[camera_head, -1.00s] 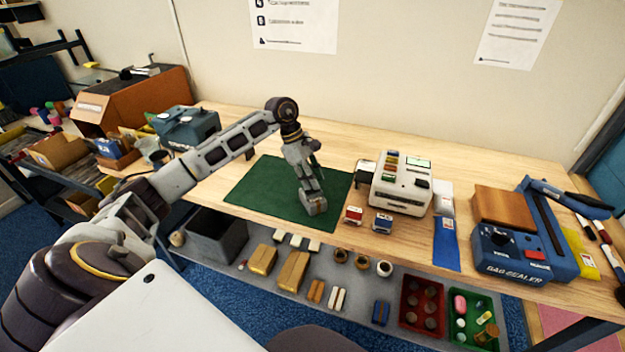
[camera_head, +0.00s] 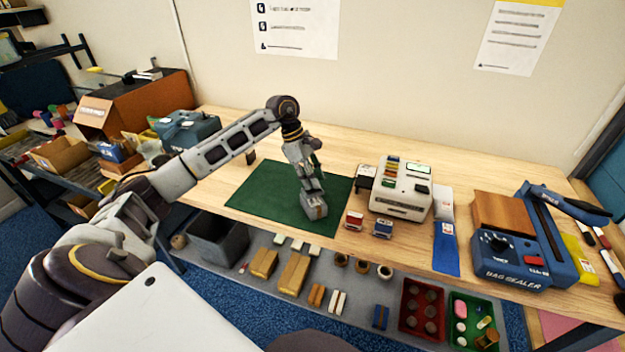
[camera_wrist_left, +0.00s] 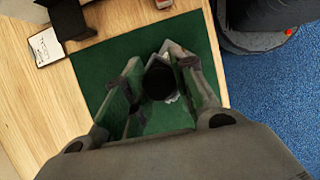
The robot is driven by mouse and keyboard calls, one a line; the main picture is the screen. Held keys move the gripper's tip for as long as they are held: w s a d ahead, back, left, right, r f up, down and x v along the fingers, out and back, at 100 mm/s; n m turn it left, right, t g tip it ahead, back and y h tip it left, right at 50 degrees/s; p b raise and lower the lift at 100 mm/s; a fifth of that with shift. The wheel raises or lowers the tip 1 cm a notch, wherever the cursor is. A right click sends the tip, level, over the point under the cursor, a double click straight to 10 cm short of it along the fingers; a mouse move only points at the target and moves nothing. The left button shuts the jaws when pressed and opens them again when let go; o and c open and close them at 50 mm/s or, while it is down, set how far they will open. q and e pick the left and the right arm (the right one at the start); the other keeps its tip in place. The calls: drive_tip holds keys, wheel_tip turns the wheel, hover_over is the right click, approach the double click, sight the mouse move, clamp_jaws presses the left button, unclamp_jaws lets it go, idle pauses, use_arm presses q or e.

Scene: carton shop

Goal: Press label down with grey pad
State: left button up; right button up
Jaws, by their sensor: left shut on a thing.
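My left gripper (camera_head: 311,187) points down over the front right part of the green mat (camera_head: 262,190). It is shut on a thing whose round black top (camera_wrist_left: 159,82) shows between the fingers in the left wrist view. A grey block (camera_head: 314,208) with a brownish patch sits directly below the fingers in the head view. I cannot tell whether it is the grey pad alone or the pad on a small box. A pale bit (camera_wrist_left: 172,98) shows beside the black top. No label can be made out there. My right gripper is not in view.
A red-and-white box (camera_head: 354,220) and a blue-and-white box (camera_head: 383,228) stand right of the mat. Behind them is a white label machine (camera_head: 401,190). A blue bag sealer (camera_head: 507,262) stands at the right. The mat's left part is clear.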

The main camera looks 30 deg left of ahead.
use_arm(q)
drive_tip(key=shift+r+p, duration=1.1)
drive_tip(key=shift+r, duration=1.25)
drive_tip(key=shift+f, duration=0.2)
